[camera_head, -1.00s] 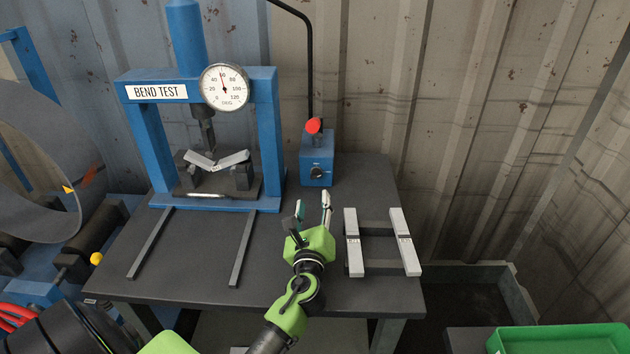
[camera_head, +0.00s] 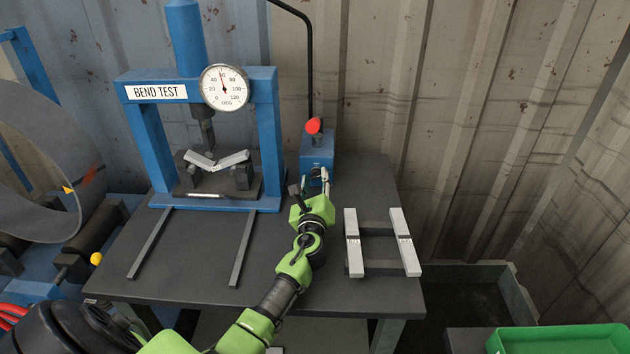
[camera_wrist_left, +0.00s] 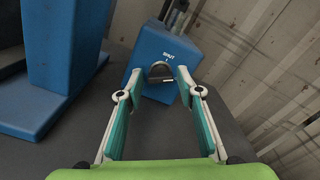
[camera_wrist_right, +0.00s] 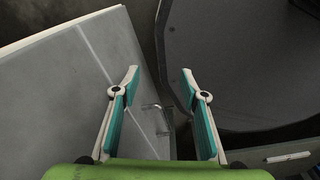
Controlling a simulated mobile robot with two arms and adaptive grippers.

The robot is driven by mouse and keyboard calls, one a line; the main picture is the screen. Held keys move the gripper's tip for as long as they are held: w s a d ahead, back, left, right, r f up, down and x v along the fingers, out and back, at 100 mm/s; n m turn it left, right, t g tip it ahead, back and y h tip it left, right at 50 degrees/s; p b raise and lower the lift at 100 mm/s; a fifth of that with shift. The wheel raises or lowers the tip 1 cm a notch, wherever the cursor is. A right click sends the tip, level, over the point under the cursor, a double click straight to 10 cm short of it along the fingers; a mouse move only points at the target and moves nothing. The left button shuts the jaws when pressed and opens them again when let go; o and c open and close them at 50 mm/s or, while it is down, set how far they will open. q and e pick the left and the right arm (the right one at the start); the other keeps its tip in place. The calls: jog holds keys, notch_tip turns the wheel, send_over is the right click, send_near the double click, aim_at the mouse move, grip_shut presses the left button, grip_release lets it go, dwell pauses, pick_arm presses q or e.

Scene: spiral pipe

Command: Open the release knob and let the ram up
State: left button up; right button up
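The release knob (camera_wrist_left: 161,72) is a dark round knob on the front of the blue pump box (camera_head: 317,146), below a small white label. My left gripper (camera_head: 317,176) is at the box front and hides most of the knob in the head view. In the left wrist view its fingers (camera_wrist_left: 158,85) are apart, with the knob between and just beyond the tips; contact cannot be told. The dark ram (camera_head: 207,128) of the blue press is down near a V-bent pale strip (camera_head: 217,161). My right gripper (camera_wrist_right: 160,82) is open and empty, away from the press.
A dial gauge (camera_head: 224,88) is on the press frame. A lever with a red end (camera_head: 314,126) is at the pump box. A green bin (camera_head: 560,340) is at lower right.

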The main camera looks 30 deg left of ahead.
pick_arm(q)
jog(key=c, duration=0.6)
jog(key=m+p, duration=0.1)
jog(key=m, duration=0.1)
jog(key=m+p, duration=0.1)
jog(key=shift+r+m+p, duration=0.2)
jog(key=shift+m+p, duration=0.2)
jog(key=shift+f+m+p, duration=0.1)
jog(key=shift+m+p, duration=0.45)
jog(key=shift+m, duration=0.45)
jog(key=shift+f, duration=0.1)
jog(key=o, duration=1.1)
jog(key=shift+o, duration=0.2)
jog(key=shift+d, duration=0.1)
jog(key=v, duration=1.2)
